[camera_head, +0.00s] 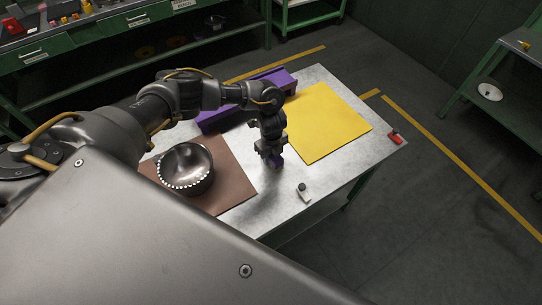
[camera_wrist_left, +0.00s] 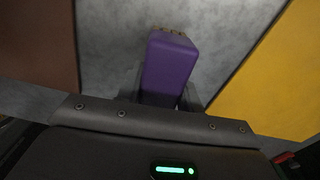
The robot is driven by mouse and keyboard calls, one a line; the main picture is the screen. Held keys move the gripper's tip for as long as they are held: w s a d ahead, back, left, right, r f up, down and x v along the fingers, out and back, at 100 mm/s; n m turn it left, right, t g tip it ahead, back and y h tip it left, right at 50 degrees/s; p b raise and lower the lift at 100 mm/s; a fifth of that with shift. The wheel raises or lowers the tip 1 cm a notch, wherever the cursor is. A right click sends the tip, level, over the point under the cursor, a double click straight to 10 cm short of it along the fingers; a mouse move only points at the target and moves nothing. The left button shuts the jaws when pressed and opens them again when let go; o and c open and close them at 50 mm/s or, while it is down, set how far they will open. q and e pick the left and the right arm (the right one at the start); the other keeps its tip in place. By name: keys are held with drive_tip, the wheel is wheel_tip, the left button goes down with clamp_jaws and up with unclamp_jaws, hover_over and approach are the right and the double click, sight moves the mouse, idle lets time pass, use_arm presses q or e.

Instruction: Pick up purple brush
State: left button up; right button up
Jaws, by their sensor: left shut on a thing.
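The purple brush (camera_wrist_left: 167,68) shows large in the left wrist view, a purple block with a tan edge at its far end. My left gripper (camera_wrist_left: 160,88) is shut on it, with a finger on each side. In the head view my left gripper (camera_head: 274,158) points down at the table between the brown mat and the yellow mat. Only a small bit of the purple brush (camera_head: 275,163) shows there, below the fingers. I cannot tell whether the brush touches the table. My right gripper is not in view.
A dark metal pot (camera_head: 186,168) stands on the brown mat (camera_head: 235,185). A yellow mat (camera_head: 325,120) lies to the right. A purple long block (camera_head: 215,121) is behind my arm. A small grey item (camera_head: 304,193) and a red item (camera_head: 394,137) lie near the table's edges.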

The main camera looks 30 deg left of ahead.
use_arm(q)
drive_tip(key=shift+w+r+b, duration=0.1)
drive_tip(key=shift+r+b, duration=0.3)
drive_tip(key=shift+r, duration=0.15)
drive_tip(key=r, duration=0.1)
drive_tip(key=s+r, duration=0.1)
drive_tip(key=r, duration=0.1)
drive_tip(key=shift+b, duration=0.35)
drive_tip(key=s+d+r, duration=0.1)
drive_tip(key=s+r, duration=0.8)
drive_tip(key=s, duration=0.4)
drive_tip(key=shift+d, duration=0.15)
